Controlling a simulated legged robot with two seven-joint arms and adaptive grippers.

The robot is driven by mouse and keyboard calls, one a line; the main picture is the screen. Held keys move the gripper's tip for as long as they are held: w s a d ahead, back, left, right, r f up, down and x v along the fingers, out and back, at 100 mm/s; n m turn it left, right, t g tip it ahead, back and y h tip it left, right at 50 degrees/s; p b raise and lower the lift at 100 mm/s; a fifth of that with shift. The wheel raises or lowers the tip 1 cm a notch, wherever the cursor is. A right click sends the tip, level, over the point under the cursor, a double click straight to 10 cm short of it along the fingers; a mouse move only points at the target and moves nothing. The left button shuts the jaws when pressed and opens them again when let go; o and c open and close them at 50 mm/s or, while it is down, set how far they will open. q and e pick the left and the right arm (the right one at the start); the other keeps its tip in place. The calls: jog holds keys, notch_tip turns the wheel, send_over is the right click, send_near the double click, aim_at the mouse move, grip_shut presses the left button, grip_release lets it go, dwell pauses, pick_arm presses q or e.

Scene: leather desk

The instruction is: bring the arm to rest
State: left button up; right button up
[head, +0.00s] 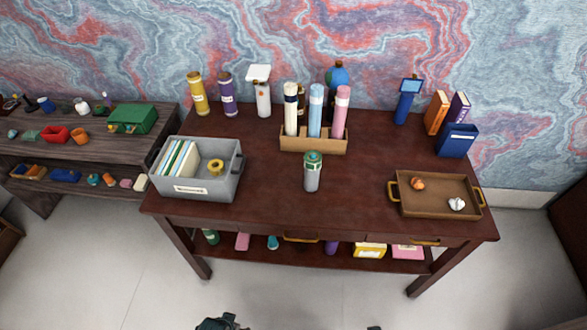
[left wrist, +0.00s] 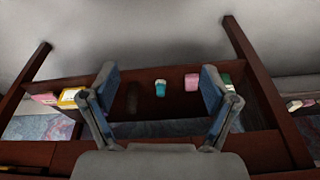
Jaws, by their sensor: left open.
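My left gripper (left wrist: 157,78) is open and empty in the left wrist view, its two fingers spread wide with nothing between them. It faces the lower shelf of the desk, and that view appears turned over. In the head view only a dark piece, likely part of my left arm or gripper, shows at the bottom edge, in front of the desk and over the floor. My right gripper cannot be made out in either view.
The dark red desk (head: 250,145) holds a grey bin (head: 196,189), a bottle (head: 312,172), a wooden holder (head: 313,145) with three tubes, and a brown tray (head: 438,206). Several items lie on its lower shelf. A side shelf (head: 95,142) stands left. The floor (head: 120,270) in front is clear.

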pick_arm(q)
jog(key=s+f, duration=0.2)
jog(key=f, duration=0.9)
jog(key=s+f+g, duration=0.1)
jog(key=s+f, duration=0.2)
jog(key=f, duration=0.8)
jog(key=shift+a+f+p, duration=0.15)
jog(key=shift+f+p, duration=0.15)
jog(key=shift+f, duration=0.05)
pick_arm(e)
jog(key=s+f, duration=0.2)
jog(key=f, duration=0.9)
jog(key=s+f+g, duration=0.1)
jog(key=s+f, duration=0.2)
jog(key=f, duration=0.8)
jog(key=shift+d+f, duration=0.2)
jog(key=shift+f, duration=0.15)
